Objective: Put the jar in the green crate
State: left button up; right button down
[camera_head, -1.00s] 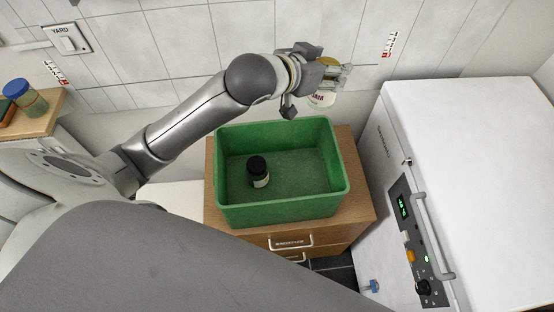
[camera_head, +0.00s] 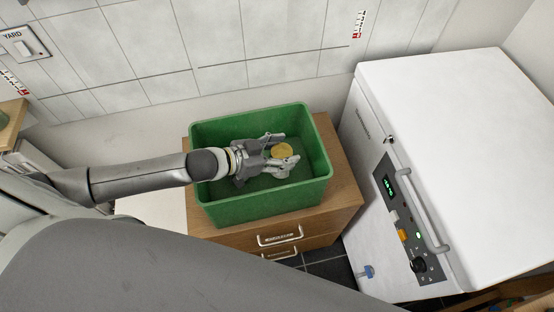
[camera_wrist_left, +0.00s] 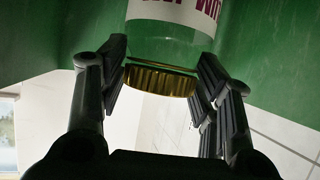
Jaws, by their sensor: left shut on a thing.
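The jar has a gold lid (camera_head: 281,151) and a clear body with a white label. My left gripper (camera_head: 287,147) is shut on it inside the green crate (camera_head: 262,209). In the left wrist view the jar (camera_wrist_left: 170,35) sits between the fingers, with the gold lid near them and the label beyond, against green crate walls. I cannot tell whether the jar touches the crate floor. My right gripper is not in view.
The crate stands on a wooden drawer unit (camera_head: 343,205) against a tiled wall. A white chest appliance (camera_head: 455,130) with a control panel and handle is close on the right. A dark-lidded jar seen in the crate earlier is hidden by my left arm.

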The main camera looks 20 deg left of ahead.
pick_arm(q)
notch_tip(320, 180, down, 4)
jog(key=shift+r, duration=0.1)
jog(key=shift+f, duration=0.3)
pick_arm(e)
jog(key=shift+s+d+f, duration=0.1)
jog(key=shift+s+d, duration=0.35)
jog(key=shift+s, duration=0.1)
pick_arm(q)
jog(key=shift+f, duration=0.15)
jog(key=o, duration=1.4)
jog(key=shift+o, duration=0.2)
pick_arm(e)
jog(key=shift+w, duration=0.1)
